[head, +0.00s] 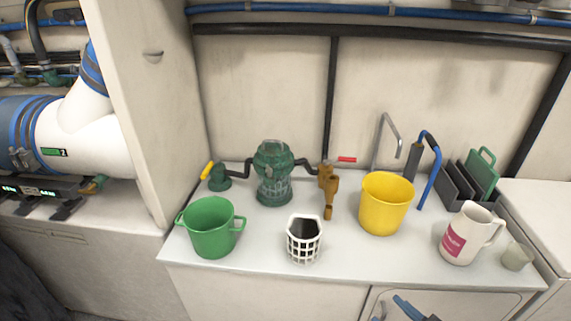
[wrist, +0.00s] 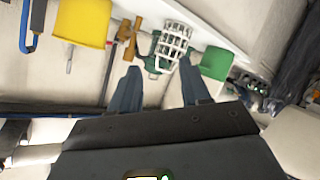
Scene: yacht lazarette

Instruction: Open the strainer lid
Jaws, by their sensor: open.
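The green strainer (head: 273,182) stands upright at the back of the white counter, with pipes on both sides. Its lid (head: 273,149) sits on top, and details of its fastening are too small to tell. In the wrist view the strainer (wrist: 155,44) shows partly, behind the white basket. My gripper (wrist: 159,69) is open and empty, its two dark blue fingers apart. In the head view only blue fingertips (head: 392,309) show at the bottom edge, in front of the counter and well away from the strainer.
A white lattice basket (head: 304,247) stands in front of the strainer. A green bucket (head: 211,234) is left, a yellow bucket (head: 385,207) right. An orange-brown valve (head: 328,183) with a red handle adjoins the strainer. A white jug (head: 463,238) and cup (head: 517,257) stand far right.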

